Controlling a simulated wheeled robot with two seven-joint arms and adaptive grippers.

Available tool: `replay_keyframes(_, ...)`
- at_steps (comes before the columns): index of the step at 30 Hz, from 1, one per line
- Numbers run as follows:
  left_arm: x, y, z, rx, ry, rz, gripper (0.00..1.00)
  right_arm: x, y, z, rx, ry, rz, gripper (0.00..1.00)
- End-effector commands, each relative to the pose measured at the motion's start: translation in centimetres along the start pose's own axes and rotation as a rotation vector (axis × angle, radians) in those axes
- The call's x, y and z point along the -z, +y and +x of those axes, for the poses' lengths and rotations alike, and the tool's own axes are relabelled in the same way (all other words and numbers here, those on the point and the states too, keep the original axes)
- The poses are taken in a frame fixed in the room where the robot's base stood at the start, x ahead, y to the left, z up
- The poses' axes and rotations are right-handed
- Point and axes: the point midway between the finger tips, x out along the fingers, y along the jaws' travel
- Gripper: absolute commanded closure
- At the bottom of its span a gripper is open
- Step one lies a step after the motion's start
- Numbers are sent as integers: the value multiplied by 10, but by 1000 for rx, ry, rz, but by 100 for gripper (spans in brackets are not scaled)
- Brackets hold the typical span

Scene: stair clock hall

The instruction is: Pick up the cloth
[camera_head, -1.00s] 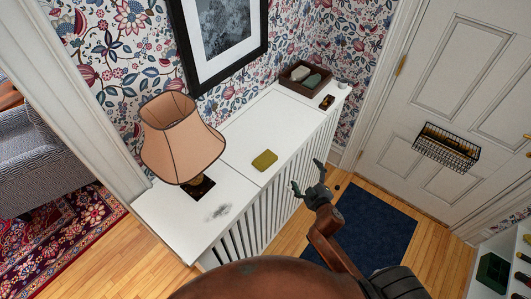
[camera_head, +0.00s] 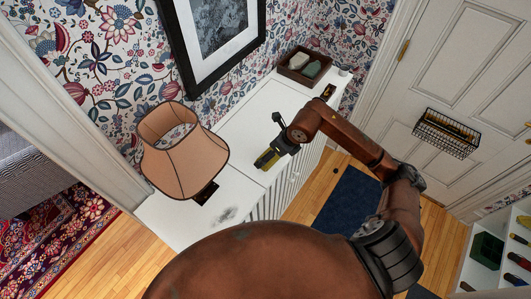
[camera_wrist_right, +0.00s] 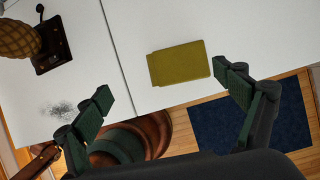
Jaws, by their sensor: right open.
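The cloth is a folded olive-yellow rectangle (camera_wrist_right: 180,64) lying flat on the white top of a slatted cabinet. In the head view the cloth (camera_head: 264,161) is partly hidden by my right gripper (camera_head: 271,143). In the right wrist view my right gripper (camera_wrist_right: 169,100) is open and empty. Its two green-padded fingers are spread wide, with the cloth ahead of and between them, nearer the right finger. No contact with the cloth is clear. My left gripper is not in view.
On the white cabinet top (camera_head: 236,136) a lamp with a pink shade (camera_head: 182,155) stands left of the cloth, near a grey dusty smudge (camera_head: 225,214). A brown tray (camera_head: 305,67) sits at the far end. A framed picture (camera_head: 218,40) hangs behind.

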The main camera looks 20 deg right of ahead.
Motion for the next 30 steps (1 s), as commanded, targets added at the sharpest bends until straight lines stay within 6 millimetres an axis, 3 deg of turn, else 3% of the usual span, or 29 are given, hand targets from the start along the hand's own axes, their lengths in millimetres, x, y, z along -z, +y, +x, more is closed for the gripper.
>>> replay_keyframes(3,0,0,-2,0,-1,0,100,7,-20,-2,68,37,-2,10)
replay_keyframes(6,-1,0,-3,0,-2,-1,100,10,-24,7,77,45,1,10)
replay_keyframes(21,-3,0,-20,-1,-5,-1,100,14,-26,67,72,42,0,10)
replay_keyframes(30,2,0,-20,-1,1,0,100,14,-26,73,74,42,-4,10)
